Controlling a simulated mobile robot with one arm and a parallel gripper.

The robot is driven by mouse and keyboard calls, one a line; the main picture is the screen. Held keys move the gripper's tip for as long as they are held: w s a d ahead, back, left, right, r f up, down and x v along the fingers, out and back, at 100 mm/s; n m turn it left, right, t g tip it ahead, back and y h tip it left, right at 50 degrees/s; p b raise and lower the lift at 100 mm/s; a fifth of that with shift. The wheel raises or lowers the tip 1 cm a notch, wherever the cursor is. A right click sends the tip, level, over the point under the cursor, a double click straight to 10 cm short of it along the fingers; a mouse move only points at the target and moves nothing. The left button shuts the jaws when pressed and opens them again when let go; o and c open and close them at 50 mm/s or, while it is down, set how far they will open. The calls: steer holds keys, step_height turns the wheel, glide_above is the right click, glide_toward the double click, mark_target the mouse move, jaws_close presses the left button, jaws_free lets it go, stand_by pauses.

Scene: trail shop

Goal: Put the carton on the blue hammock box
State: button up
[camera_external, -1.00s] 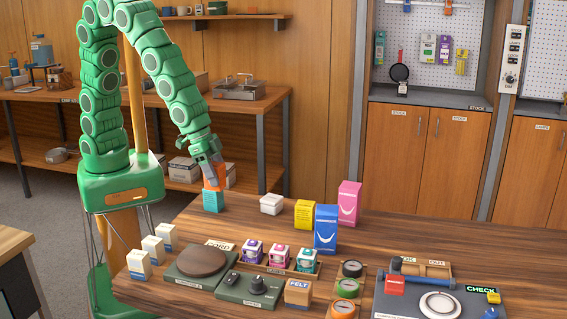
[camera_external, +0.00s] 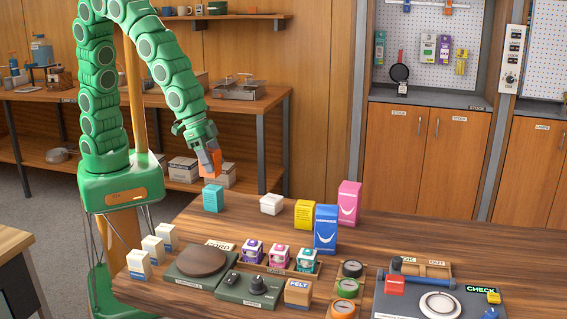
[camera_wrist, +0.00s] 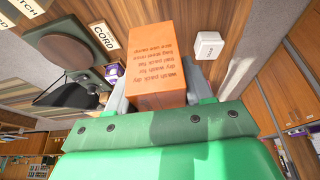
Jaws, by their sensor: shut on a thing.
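An orange carton (camera_external: 211,163) with printed text is held in my gripper (camera_external: 207,155), which is shut on it. The carton hangs tilted in the air above the back left of the table, just above and apart from a teal box (camera_external: 213,198). In the wrist view the carton (camera_wrist: 156,62) fills the space between the fingers. The blue hammock box (camera_external: 325,230), with a white hammock-shaped mark, stands upright on the table, to the right of my gripper.
A yellow box (camera_external: 304,214) and a taller pink box (camera_external: 348,203) stand close beside and behind the blue box. Trays, a dial unit and several small goods fill the front of the table (camera_external: 440,245).

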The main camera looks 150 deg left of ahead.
steer(key=w+a+r, duration=0.5)
steer(key=w+a, duration=0.2)
steer(key=w, duration=0.1)
steer(key=w+a+r, duration=0.5)
steer(key=w+a, duration=0.1)
steer(key=w, duration=0.3)
glide_above(330, 210)
steer(key=shift+f, duration=6.35)
steer(key=o, duration=1.1)
steer(key=shift+f, duration=0.1)
